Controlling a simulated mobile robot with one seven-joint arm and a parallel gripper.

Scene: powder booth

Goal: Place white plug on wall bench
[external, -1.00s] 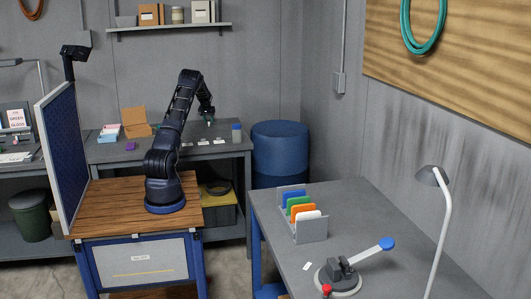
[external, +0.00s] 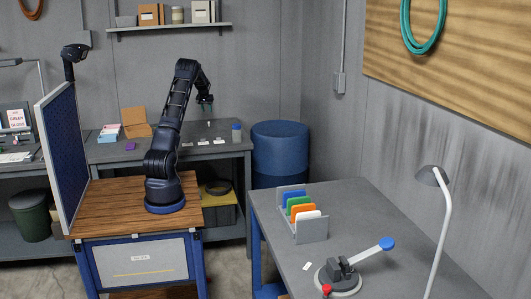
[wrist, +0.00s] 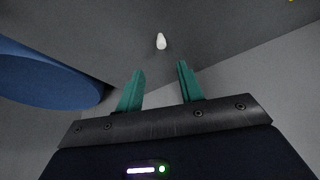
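The white plug (wrist: 160,41) stands on a dark grey surface in the wrist view, beyond my fingertips and apart from them. In the external view it is a tiny pale spot (external: 209,123) on the wall bench (external: 222,152), below my gripper. The wall bench is the grey bench along the back wall. My gripper (wrist: 161,74) has green fingers spread apart with nothing between them. In the external view my gripper (external: 207,108) hangs above the right part of the bench.
A blue drum (external: 280,150) stands right of the wall bench, and its blue side (wrist: 45,78) shows at left in the wrist view. Several small white labels lie on the bench front.

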